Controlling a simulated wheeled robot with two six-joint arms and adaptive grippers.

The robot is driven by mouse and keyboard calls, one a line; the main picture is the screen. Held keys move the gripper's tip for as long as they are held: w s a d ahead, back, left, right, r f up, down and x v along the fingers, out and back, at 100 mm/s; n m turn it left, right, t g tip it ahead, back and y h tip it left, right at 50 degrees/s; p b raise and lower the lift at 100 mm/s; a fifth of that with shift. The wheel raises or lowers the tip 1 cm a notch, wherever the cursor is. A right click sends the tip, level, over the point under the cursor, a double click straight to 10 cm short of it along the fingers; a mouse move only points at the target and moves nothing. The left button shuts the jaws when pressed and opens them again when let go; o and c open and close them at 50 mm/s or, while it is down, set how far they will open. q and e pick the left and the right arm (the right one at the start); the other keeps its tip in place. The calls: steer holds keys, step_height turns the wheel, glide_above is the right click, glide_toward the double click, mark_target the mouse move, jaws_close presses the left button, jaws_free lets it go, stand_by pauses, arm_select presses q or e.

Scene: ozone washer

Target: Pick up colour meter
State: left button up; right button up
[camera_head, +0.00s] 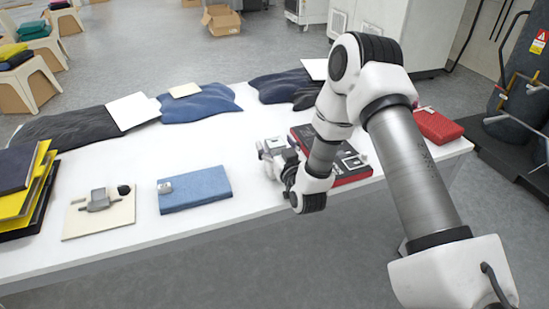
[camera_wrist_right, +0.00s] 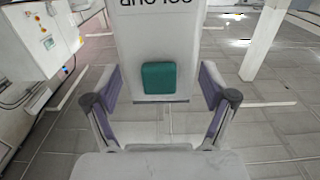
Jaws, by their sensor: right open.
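My right gripper (camera_head: 273,152) is over the white table, just left of the black and red box, pointing left in the head view. In the right wrist view its two fingers (camera_wrist_right: 160,105) are spread apart with nothing held between them. I cannot tell for sure which item is the colour meter. A small grey device with a dark round part (camera_head: 98,201) lies on a cream board (camera_head: 112,227) at the table's left front. A small pale item (camera_head: 165,187) sits on a folded blue cloth (camera_head: 205,188). My left gripper is not in view.
The black and red box (camera_head: 350,181) lies partly behind my right arm. A red folded cloth (camera_head: 437,126) is at the right end. Dark and blue cloths (camera_head: 205,103) line the back. Yellow and dark folded cloths (camera_head: 20,205) stack at left. The table's middle (camera_head: 185,140) is clear.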

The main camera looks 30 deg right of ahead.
steer(key=shift+w, duration=0.15)
jaws_close()
steer(key=shift+r, duration=0.15)
